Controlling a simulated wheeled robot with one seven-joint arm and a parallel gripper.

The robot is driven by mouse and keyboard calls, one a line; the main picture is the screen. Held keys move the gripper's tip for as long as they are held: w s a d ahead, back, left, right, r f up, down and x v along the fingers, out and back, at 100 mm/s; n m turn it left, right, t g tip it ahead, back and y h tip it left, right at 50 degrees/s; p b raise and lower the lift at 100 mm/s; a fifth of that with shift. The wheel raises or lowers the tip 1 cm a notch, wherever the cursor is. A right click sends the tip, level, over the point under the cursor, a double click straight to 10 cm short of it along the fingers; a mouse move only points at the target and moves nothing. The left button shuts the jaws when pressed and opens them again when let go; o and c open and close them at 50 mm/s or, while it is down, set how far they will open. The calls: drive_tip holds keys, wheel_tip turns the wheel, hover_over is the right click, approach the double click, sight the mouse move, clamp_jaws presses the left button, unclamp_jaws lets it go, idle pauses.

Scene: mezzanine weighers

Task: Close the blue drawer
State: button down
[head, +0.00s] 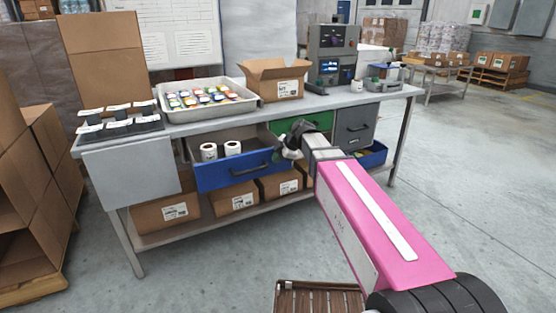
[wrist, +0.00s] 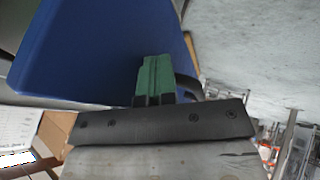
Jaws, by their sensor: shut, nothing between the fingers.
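The blue drawer (head: 215,178) sticks out from under the left part of the grey workbench in the head view. It stands open, with two white rolls inside and a dark handle (head: 250,167) on its front. My gripper (head: 281,153) is just beyond the right end of the drawer front, close to it. In the wrist view, the green fingers (wrist: 155,78) are shut with nothing between them. The blue drawer panel (wrist: 100,45) fills the upper left there, right beside the fingers. I cannot tell whether they touch it.
A green drawer (head: 315,123) and a grey drawer (head: 356,125) sit right of the blue one. A blue bin (head: 373,156) is below the grey drawer. Cardboard boxes (head: 165,212) stand on the lower shelf. The bench top (head: 215,121) carries a tray and open carton. Floor in front is mostly clear.

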drive_tip(key=w+a, duration=0.4)
drive_tip(key=w, duration=0.2)
drive_tip(key=w+a, duration=0.4)
drive_tip(key=w, duration=0.3)
drive_tip(key=w+a, duration=0.4)
drive_tip(key=w, duration=0.3)
drive_tip(key=shift+a, duration=0.1)
drive_tip(key=shift+s, duration=0.2)
